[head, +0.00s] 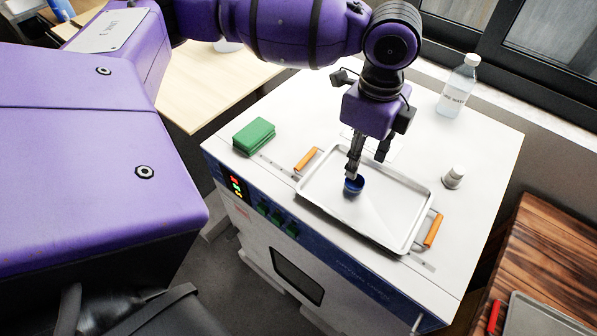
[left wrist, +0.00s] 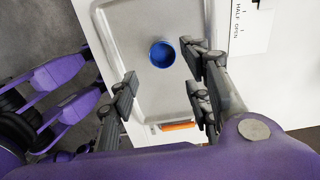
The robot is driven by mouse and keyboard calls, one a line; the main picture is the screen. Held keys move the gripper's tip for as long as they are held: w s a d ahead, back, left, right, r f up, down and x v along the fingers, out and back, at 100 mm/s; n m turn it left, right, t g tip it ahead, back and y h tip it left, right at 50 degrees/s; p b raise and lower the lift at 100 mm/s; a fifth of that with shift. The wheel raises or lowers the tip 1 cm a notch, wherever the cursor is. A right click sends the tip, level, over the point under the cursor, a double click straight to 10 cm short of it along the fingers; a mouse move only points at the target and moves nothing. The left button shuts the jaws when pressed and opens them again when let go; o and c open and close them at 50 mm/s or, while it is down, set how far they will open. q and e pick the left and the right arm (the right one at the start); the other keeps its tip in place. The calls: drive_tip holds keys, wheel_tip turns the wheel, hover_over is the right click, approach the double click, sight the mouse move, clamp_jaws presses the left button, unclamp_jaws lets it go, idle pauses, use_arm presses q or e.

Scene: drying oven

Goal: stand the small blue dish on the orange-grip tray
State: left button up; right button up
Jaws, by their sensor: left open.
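The small blue dish (head: 354,186) stands upright on the orange-grip tray (head: 400,238), toward its left part in the head view. The dish (left wrist: 162,54) also shows from above in the left wrist view, open and seemingly empty. The grey metal tray lies flat on the white oven top, with an orange grip at each end. My left gripper (head: 367,165) is open above the tray. One finger overlaps the dish rim in the head view; in the left wrist view the dish lies just beyond the fingertips, with no visible grasp. My right gripper is out of view.
A green block (head: 254,136) sits left of the tray on the oven top. A red-grip tray (head: 545,314) lies on the wooden table (head: 546,253) at lower right.

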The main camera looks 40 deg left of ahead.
use_arm(q)
wheel_tip(320, 180, up, 4)
drive_tip(key=shift+f, duration=0.1)
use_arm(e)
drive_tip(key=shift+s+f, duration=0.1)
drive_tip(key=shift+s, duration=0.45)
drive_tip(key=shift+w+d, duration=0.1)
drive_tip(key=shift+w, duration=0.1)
